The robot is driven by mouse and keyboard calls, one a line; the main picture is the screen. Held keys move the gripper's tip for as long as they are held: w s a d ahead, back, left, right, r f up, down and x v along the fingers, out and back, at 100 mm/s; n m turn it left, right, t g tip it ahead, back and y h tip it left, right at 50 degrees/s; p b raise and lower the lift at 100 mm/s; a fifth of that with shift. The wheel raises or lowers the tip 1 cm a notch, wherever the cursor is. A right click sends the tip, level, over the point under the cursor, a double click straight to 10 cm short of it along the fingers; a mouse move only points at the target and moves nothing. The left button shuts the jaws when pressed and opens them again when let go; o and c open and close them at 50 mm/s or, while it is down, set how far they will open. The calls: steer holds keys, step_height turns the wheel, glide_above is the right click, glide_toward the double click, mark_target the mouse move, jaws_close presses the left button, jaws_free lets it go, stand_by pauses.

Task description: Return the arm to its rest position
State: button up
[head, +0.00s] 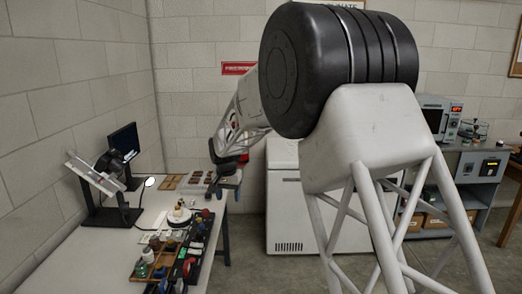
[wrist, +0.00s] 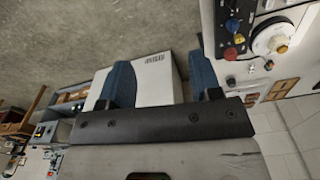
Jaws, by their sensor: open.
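My arm reaches from the right side of the head view out towards the far end of the table (head: 75,245), with its black joint large in front. My gripper (head: 224,188) hangs over the table's right edge in the head view, fingers pointing down. In the wrist view my gripper (wrist: 161,75) shows two blue-padded fingers set wide apart with nothing between them. The floor and a white chest cabinet (wrist: 152,78) show beyond the fingers. The gripper appears to touch nothing.
On the table stand a round white stand (head: 178,217), a wooden tray of jars (head: 138,270), a black monitor (head: 123,142) and a lamp (head: 149,182). The white chest cabinet (head: 292,215) stands behind the arm. A grey workbench (head: 482,195) with instruments is at the right.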

steer(key=s+d+r, duration=0.6)
steer(key=s+d, duration=0.4)
steer(key=s, duration=0.1)
steer(key=s+d+r, duration=0.7)
steer(key=s+d, duration=0.2)
steer(key=s, duration=0.3)
steer(key=s+d+f, duration=0.1)
steer(key=s+d, duration=0.2)
steer(key=s, duration=0.7)
steer(key=s+d+f+n+t, duration=0.1)
steer(key=s+d, duration=0.3)
steer(key=s, duration=0.5)
steer(key=s+d+f+t, duration=0.1)
steer(key=s+d, duration=0.3)
steer(key=s, duration=0.6)
steer(key=shift+s+d+f+n, duration=0.15)
steer(key=shift+s+f+n, duration=0.2)
steer(key=shift+f, duration=0.3)
